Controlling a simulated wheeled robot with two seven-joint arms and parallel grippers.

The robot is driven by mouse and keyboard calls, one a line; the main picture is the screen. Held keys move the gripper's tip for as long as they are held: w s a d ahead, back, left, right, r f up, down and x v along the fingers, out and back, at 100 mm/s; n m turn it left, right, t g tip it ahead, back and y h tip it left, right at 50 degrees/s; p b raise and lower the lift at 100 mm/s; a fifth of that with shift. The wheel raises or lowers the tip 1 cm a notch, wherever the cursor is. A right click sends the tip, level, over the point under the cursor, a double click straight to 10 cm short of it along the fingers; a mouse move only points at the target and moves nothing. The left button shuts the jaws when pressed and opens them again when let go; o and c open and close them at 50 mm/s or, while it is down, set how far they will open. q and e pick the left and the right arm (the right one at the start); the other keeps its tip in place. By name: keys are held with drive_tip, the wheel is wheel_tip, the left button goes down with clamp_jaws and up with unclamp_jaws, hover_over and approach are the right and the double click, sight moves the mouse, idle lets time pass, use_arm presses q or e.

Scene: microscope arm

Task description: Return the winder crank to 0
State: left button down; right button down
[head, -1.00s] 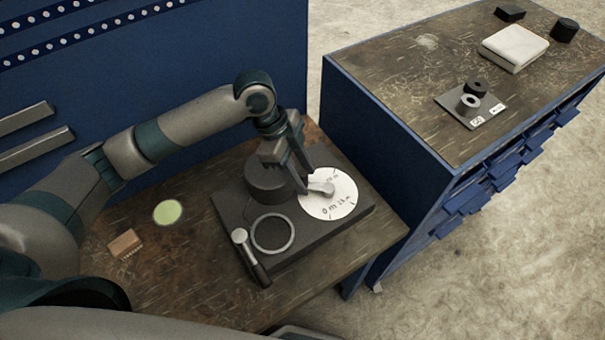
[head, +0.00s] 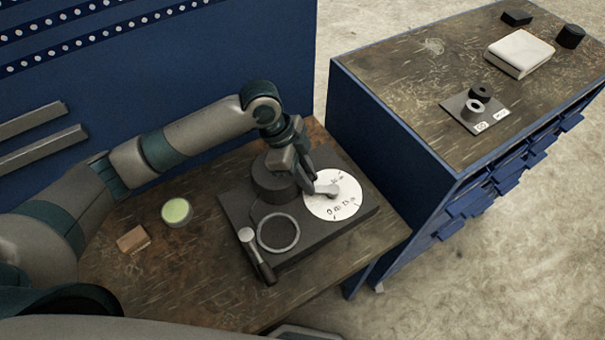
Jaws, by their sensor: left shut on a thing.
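The winder crank (head: 327,189) is a short grey arm lying over a white round dial (head: 345,205) with dark marks. The dial sits on the right side of a dark base plate (head: 365,212). A "0" shows near the dial's lower edge; the other marks are too small to read surely. My left gripper (head: 311,192) reaches down at the dial's left edge and is shut on the crank's left end. Its fingers partly hide that end. My right gripper is out of view.
A dark cylinder (head: 271,181) stands close left of the gripper. A ring (head: 278,234) and a lever with a dark handle (head: 262,262) are on the plate's front left. A green-topped round pot (head: 177,213) and brown block (head: 132,239) lie left. A blue cabinet (head: 390,175) stands right.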

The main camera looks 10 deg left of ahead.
use_arm(q)
drive_tip(key=c, duration=1.6)
unclamp_jaws()
drive_tip(key=shift+o, duration=0.2)
drive_tip(key=shift+r, duration=0.1)
drive_tip(key=shift+a+r+p, duration=0.25)
drive_tip(key=shift+r+p, duration=0.45)
drive_tip(key=shift+p, duration=0.1)
drive_tip(key=p+v, duration=0.6)
drive_tip(key=v, duration=0.1)
drive_tip(key=shift+r, duration=0.1)
drive_tip(key=v, duration=0.8)
drive_tip(key=shift+a+r, duration=0.2)
drive_tip(key=shift+a, duration=0.05)
